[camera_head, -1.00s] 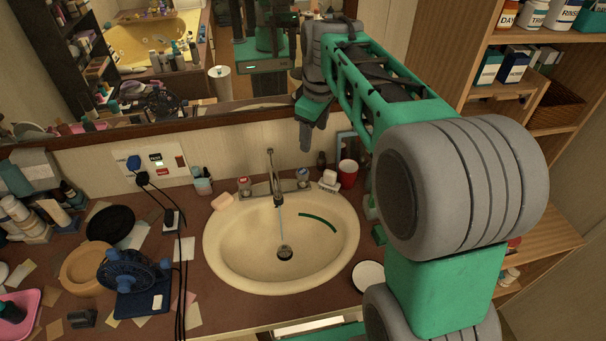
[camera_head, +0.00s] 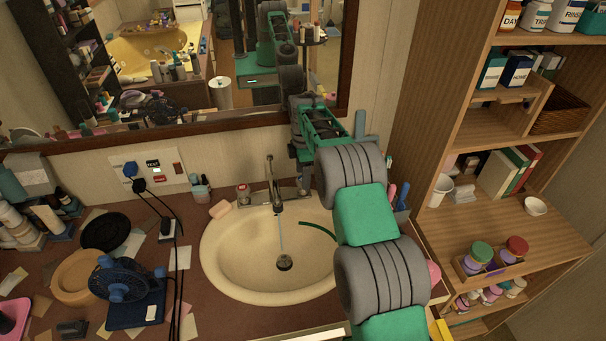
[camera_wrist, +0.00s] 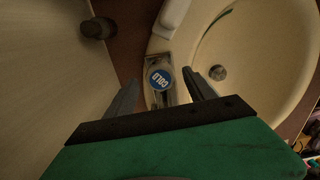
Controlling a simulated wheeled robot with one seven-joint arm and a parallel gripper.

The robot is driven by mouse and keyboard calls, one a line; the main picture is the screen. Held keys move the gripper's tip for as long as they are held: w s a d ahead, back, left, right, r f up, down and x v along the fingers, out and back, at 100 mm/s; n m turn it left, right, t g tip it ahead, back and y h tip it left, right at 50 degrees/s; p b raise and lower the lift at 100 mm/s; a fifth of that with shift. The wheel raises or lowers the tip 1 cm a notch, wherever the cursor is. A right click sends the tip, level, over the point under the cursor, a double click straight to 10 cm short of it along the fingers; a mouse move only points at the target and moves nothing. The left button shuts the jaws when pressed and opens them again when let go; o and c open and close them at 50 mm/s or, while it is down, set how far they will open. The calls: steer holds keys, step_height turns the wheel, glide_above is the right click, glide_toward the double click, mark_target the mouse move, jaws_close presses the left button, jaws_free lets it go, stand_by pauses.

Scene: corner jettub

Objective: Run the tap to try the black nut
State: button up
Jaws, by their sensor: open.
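In the wrist view a tap knob with a blue COLD cap (camera_wrist: 160,78) sits on the metal tap base. My gripper (camera_wrist: 160,76) is open, one finger on either side of the knob; I cannot tell whether they touch it. In the head view my arm hides the cold knob and most of my gripper. The tap spout (camera_head: 270,178) stands over the cream basin (camera_head: 225,255), with the hot knob (camera_head: 243,190) at its left. A thin pale line, apparently water, runs from spout to drain (camera_head: 284,263). I cannot make out a black nut.
A mirror (camera_head: 235,60) hangs behind the counter. Pink soap (camera_head: 220,209) lies left of the tap. A blue fan (camera_head: 122,278) with black cables stands at the left. A dark object (camera_wrist: 97,28) and a white item (camera_wrist: 173,14) are near my gripper.

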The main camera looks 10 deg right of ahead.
steer(key=shift+f, duration=0.45)
steer(key=c, duration=1.4)
